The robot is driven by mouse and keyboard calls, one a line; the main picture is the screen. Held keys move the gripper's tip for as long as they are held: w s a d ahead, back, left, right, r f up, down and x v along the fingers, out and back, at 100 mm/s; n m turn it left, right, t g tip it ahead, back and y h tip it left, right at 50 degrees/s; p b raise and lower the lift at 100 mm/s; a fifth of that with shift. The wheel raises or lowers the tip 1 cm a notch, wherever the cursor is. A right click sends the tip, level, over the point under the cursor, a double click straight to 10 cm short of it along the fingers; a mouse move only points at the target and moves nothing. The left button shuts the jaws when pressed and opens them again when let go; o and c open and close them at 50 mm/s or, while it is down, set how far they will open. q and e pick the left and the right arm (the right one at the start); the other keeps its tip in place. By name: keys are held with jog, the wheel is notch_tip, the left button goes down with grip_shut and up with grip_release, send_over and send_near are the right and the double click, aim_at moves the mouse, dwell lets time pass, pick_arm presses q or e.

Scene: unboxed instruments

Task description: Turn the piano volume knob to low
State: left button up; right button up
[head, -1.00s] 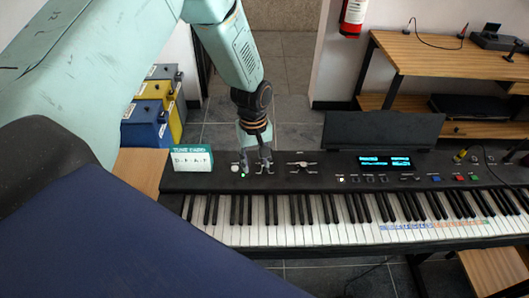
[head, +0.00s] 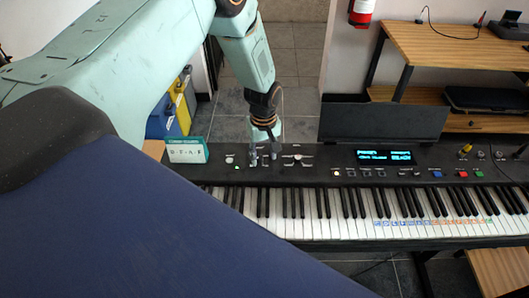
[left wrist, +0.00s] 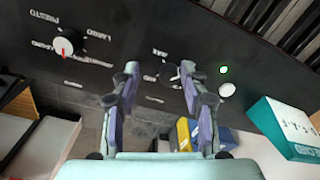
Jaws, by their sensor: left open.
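The dark piano (head: 330,172) stands in front of me. My left gripper (head: 264,159) hangs over the left part of its control panel and hides the knob there in the head view. In the left wrist view my left gripper (left wrist: 160,76) is open, one finger on each side of a dark knob (left wrist: 169,73), the volume knob by its place, with a label like MAX beside it. I cannot tell whether the fingers touch it or where it points. My right gripper is not in view.
A white knob with a red pointer (left wrist: 68,45), marked PRESTO and LARGO, lies left in the wrist view. A green light (left wrist: 223,70) and white button (left wrist: 227,90) lie right. The lit display (head: 387,157) is further right.

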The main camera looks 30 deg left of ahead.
pick_arm(q)
jog(key=shift+s+a+f, duration=0.15)
jog(key=shift+s+a, duration=0.1)
jog(key=shift+a, duration=0.35)
jog(key=shift+s+a+f, duration=0.1)
jog(key=shift+s+a, duration=0.1)
jog(key=shift+a, duration=0.35)
jog(key=shift+c, duration=0.7)
jog(key=shift+w+d+r, duration=0.1)
jog(key=shift+w+d, duration=0.1)
jog(key=shift+d, duration=0.25)
jog(key=shift+w+d+r, duration=0.1)
jog(key=shift+w+d, duration=0.1)
jog(key=shift+d, duration=0.25)
jog(key=c, duration=0.4)
jog(key=shift+c, duration=0.9)
jog(key=shift+s+a+f, duration=0.1)
jog(key=shift+s+a, duration=0.15)
jog(key=shift+a, duration=0.35)
grip_shut()
jog(key=shift+w+d, duration=0.1)
jog(key=shift+d, duration=0.15)
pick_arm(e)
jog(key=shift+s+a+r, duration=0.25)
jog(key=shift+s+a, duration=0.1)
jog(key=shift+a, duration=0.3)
